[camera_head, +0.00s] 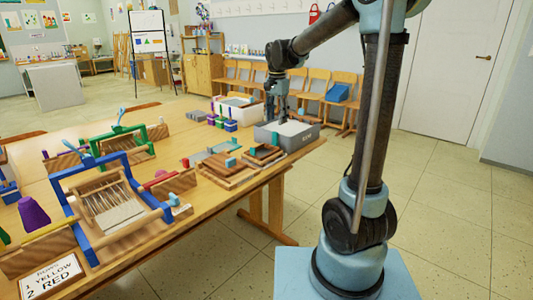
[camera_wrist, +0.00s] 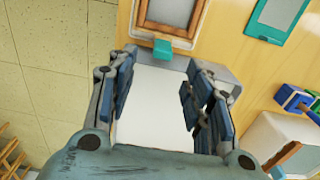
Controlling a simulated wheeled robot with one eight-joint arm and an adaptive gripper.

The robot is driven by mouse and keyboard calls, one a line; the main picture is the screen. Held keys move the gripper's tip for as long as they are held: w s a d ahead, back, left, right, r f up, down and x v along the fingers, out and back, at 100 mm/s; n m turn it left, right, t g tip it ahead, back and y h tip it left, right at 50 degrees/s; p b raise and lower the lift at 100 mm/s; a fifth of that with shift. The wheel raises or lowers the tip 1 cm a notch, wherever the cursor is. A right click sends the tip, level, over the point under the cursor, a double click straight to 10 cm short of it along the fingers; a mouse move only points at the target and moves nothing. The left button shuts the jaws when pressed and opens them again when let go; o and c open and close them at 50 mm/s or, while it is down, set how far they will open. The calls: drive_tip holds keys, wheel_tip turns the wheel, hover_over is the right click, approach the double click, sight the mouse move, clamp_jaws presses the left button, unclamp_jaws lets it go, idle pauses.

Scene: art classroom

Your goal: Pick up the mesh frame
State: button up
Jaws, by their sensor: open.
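Several flat frames lie near the table's right edge. A wooden frame (camera_wrist: 168,32) with a pale grey inside and a teal tab (camera_wrist: 177,47) lies at the top of the wrist view. A teal-rimmed panel (camera_wrist: 264,33) lies to its right. In the head view, a wooden frame with a tab (camera_head: 228,171) lies nearest, with a darker one (camera_head: 262,155) behind it. I cannot tell for sure which is the mesh frame. My gripper (camera_head: 277,117) is open and empty, pointing down over a grey, white-topped box (camera_head: 298,142). The box top (camera_wrist: 155,105) shows between the fingers.
A white tub (camera_head: 238,108) and small coloured blocks (camera_head: 221,122) stand behind and left of the box. A blue-framed loom (camera_head: 115,195) and a sign card (camera_head: 50,276) occupy the table's near left. Open floor (camera_head: 440,190) lies right of the table.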

sight(274, 132)
drive_tip(key=shift+f, duration=1.6)
drive_tip(key=shift+s+a+f, duration=0.1)
drive_tip(key=shift+a+f, duration=0.1)
drive_tip(key=shift+f, duration=1.1)
drive_tip(key=shift+s+a+f, duration=0.1)
drive_tip(key=shift+a+f, duration=0.05)
drive_tip(key=shift+f, duration=1.1)
clamp_jaws()
